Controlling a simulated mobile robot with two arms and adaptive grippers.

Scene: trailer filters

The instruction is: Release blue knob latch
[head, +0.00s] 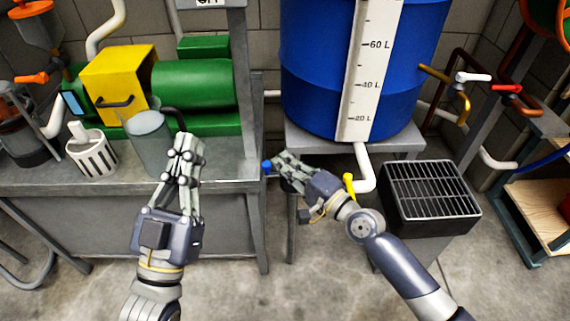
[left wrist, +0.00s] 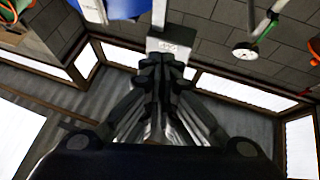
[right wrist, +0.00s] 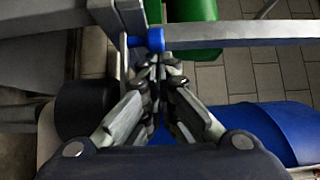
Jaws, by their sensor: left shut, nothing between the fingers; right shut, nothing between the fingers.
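The blue knob (head: 267,166) is small and sits at the right end of the grey workbench, by its frame post. It also shows in the right wrist view (right wrist: 154,40), just beyond my right fingertips. My right gripper (head: 275,169) is shut and empty, its tips right at the knob; I cannot tell whether they touch it. In the right wrist view its closed fingertips (right wrist: 152,62) partly cover the area below the knob. My left gripper (head: 189,142) is shut and empty, raised in front of the bench, pointing up. The left wrist view also shows its closed fingers (left wrist: 163,62).
A blue tank (head: 310,100) with a litre scale stands on a grey stand behind my right gripper. A white pipe with a yellow handle (head: 349,184) is close to my right wrist. A grated black box (head: 430,190) stands at right. A glass container (head: 150,140) is beside my left fingers.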

